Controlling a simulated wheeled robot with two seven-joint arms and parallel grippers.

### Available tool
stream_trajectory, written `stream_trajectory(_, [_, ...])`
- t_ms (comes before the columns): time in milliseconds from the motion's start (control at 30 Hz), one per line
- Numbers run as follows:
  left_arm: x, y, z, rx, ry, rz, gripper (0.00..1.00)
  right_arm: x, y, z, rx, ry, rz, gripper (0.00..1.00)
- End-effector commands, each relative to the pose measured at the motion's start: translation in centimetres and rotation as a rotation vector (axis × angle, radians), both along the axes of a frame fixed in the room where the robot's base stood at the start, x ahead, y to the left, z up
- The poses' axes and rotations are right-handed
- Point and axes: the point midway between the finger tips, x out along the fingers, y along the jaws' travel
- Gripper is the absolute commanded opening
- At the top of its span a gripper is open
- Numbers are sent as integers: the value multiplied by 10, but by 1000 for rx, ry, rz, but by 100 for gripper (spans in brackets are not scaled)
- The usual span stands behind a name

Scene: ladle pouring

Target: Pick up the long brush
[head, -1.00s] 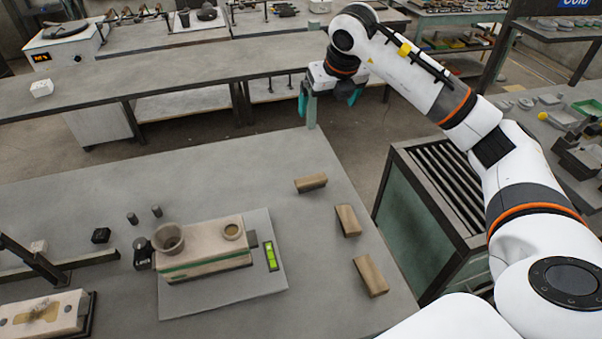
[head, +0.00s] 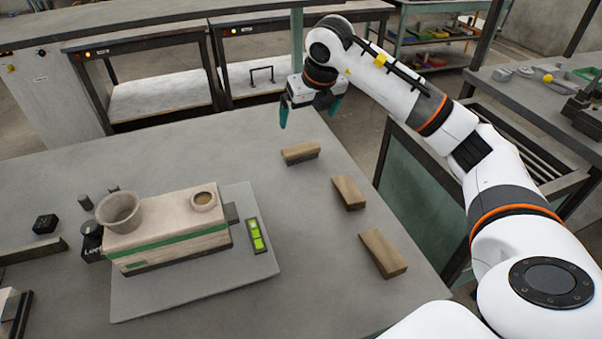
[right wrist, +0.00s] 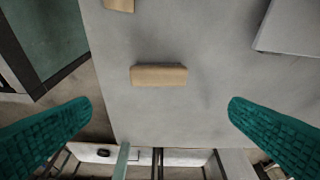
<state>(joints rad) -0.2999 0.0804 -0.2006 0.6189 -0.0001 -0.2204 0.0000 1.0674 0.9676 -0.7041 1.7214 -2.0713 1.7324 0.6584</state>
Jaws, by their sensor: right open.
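I cannot make out a long brush in either view. My right gripper (head: 310,112) has teal fingers. In the right wrist view the open fingers (right wrist: 160,106) spread wide at both sides. The far wooden block (head: 300,152) lies near that edge, apart from the fingers; it also shows between and above them in the wrist view (right wrist: 159,75). Two more wooden blocks, the middle one (head: 348,192) and the near one (head: 382,253), lie along the right side. My left gripper is not in view.
A mould block (head: 170,225) with a crucible-like cup (head: 119,211) stands on a grey plate (head: 265,268), beside a green level (head: 257,236). Benches (head: 150,50) stand behind. The tabletop between plate and wooden blocks is clear.

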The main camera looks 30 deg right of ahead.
Motion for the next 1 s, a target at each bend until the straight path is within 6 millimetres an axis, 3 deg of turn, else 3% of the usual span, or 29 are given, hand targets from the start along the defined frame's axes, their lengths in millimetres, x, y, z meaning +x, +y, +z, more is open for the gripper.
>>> stream_trajectory(33, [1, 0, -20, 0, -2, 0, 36, 0, 0, -20, 0, -1, 0, 100])
stream_trajectory(167, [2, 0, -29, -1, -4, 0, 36, 0, 0, -30, 0, -1, 0, 100])
stream_trajectory(500, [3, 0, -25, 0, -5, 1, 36, 19, -3, -75, 1, 3, -1, 100])
stream_trajectory(767, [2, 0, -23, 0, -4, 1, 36, 28, -5, -95, 1, 2, -1, 100])
stream_trajectory(1000, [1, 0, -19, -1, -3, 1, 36, 42, -10, -126, 1, 3, -1, 100])
